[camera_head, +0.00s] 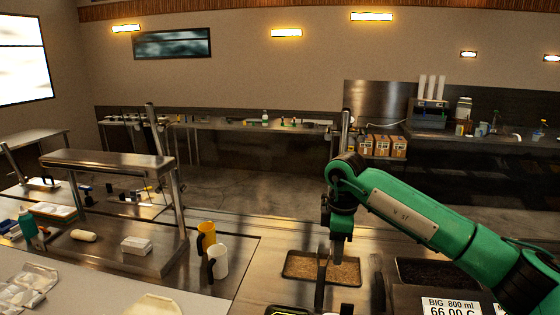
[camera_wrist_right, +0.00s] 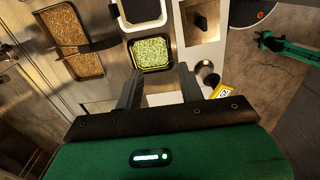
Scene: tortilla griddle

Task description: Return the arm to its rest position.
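My right arm (camera_head: 420,220) is green and comes in from the lower right in the head view, with its wrist turned down over the counter by the food trays. In the wrist view my right gripper (camera_wrist_right: 158,88) has its two dark fingers spread apart with nothing held between them. A tray of green bits (camera_wrist_right: 151,54) lies beyond the fingertips, apart from them. My left gripper does not show clearly in either view. A slim green and black thing (camera_wrist_right: 287,46) at the right of the wrist view is too small to identify.
A brown-filled tray (camera_head: 322,268) lies below the right wrist, and a dark-filled tray (camera_head: 440,274) is to its right. A yellow cup (camera_head: 206,238) and a white cup (camera_head: 220,261) stand to the left, near a metal stand (camera_head: 105,160). A price sign (camera_head: 452,306) is at the front.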

